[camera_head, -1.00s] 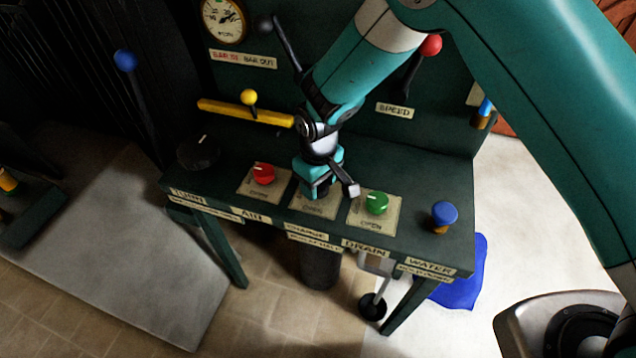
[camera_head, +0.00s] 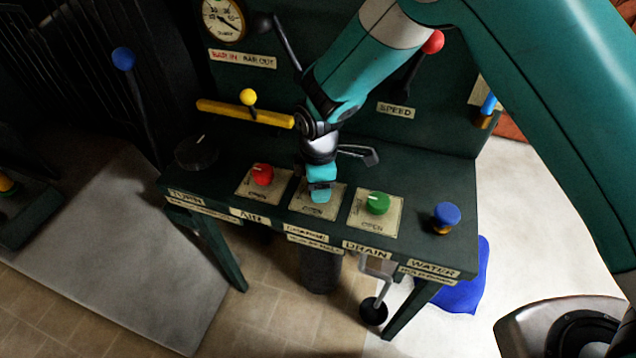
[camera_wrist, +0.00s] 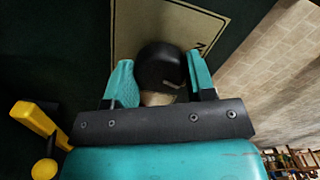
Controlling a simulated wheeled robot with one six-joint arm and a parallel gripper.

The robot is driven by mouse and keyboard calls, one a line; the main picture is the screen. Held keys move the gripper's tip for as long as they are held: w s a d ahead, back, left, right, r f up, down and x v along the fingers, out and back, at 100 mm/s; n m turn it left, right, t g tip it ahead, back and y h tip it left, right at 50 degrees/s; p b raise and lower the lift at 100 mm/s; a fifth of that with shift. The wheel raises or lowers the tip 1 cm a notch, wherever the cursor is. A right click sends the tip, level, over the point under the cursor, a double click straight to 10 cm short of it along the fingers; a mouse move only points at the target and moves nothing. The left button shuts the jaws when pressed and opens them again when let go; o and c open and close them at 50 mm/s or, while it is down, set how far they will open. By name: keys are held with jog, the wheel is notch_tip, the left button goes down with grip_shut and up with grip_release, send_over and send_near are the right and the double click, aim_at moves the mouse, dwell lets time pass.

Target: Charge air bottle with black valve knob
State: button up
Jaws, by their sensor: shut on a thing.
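The black valve knob (camera_wrist: 160,68) sits on the cream charge plate, between the red and green knobs; it shows in the wrist view. My gripper (camera_wrist: 158,72) is shut on it, one teal finger on each side. In the head view my gripper (camera_head: 320,192) points down onto the charge plate (camera_head: 332,205) and hides the knob. A dark cylinder (camera_head: 320,270), perhaps the air bottle, stands under the bench below that plate. A round gauge (camera_head: 223,18) is on the back panel.
The red air knob (camera_head: 262,174) is left of my gripper, the green drain knob (camera_head: 377,203) close on its right. A blue water knob (camera_head: 446,216) is farther right. A yellow bar (camera_head: 245,113) with a yellow ball lies behind, and a black knob (camera_head: 196,152) at left.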

jog(key=shift+n, duration=1.1)
jog(key=shift+r, duration=0.1)
jog(key=o, duration=0.9)
jog(key=shift+r+b, duration=0.85)
jog(key=shift+r, duration=7.85)
